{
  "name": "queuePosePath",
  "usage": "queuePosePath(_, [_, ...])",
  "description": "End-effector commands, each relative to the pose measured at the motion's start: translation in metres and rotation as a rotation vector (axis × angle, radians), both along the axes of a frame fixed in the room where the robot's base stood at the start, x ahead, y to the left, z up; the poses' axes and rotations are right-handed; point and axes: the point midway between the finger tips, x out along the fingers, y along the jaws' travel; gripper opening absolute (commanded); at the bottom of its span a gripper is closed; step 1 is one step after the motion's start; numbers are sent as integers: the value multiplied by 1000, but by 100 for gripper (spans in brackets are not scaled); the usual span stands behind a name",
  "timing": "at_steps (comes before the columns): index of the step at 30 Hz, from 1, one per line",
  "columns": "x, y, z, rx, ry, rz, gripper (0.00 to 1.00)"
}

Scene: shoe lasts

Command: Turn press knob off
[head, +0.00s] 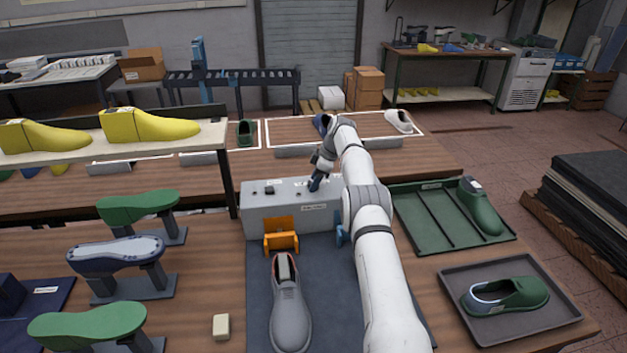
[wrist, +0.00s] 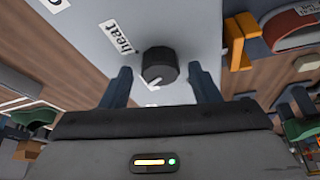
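The press is a light grey box (head: 262,215) on the table, with small black controls on its top. In the wrist view a round black knob (wrist: 160,64) sits on the grey panel (wrist: 185,20). A white label reading "heat" (wrist: 119,37) is beside it. The knob's white pointer line aims down and left in the picture. My gripper (wrist: 161,86) is open, one finger on each side of the knob, with gaps showing. In the head view my gripper (head: 315,184) is over the right part of the box, and the knob there is hidden.
An orange bracket (head: 281,241) stands before the box, with a grey shoe (head: 289,308) on a dark mat. A green tray (head: 428,222) and a grey tray (head: 542,325) hold green shoes at right. A shelf with yellow lasts (head: 150,125) is at left.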

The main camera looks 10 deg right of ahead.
Motion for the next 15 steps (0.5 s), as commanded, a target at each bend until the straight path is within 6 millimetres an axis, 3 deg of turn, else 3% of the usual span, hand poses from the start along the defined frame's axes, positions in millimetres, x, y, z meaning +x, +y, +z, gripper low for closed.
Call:
queuePosePath(9, [0, -1, 3, 0, 0, 0, 58])
queuePosePath(15, [-2, -13, 30, 0, -4, -2, 58])
